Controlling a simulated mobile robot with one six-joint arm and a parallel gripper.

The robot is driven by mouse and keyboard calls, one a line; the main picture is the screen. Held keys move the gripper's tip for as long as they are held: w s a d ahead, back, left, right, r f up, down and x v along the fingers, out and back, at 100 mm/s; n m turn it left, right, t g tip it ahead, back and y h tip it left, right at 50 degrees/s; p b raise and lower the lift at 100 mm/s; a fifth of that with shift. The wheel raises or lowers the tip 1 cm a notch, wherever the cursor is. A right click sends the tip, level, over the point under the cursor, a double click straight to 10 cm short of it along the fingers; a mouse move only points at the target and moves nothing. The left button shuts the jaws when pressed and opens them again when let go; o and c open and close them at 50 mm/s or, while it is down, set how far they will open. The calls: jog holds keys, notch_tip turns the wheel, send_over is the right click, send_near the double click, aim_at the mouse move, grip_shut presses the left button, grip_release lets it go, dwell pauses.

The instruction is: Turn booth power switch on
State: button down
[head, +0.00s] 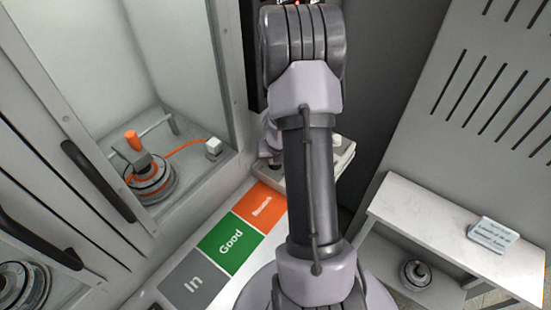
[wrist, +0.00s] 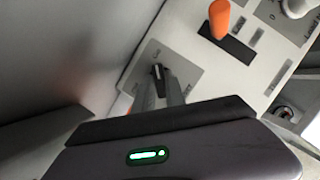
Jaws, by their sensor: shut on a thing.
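In the wrist view, a small black switch knob (wrist: 158,74) stands on a grey plate (wrist: 184,68) of the light control panel (wrist: 215,82). I take it for the booth power switch; I cannot read a label. My gripper (wrist: 163,90) reaches up to this knob, its fingers closed on it. The dark gripper body hides the lower part of the view. In the head view my arm hides the gripper and most of the panel.
An orange lever (wrist: 220,20) and a white knob (wrist: 297,6) stand beside the switch on the panel. In the head view, a glass-fronted booth at left holds a motor (head: 150,178) with an orange cable. A white shelf (head: 425,215) stands at right.

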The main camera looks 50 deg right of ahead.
dwell(0.3)
jog(key=c, duration=1.4)
grip_release()
jog(key=p+v, duration=1.1)
jog(key=v, duration=0.6)
jog(key=shift+a+r, duration=0.1)
jog(key=shift+r, duration=0.1)
jog(key=shift+s+f, duration=0.1)
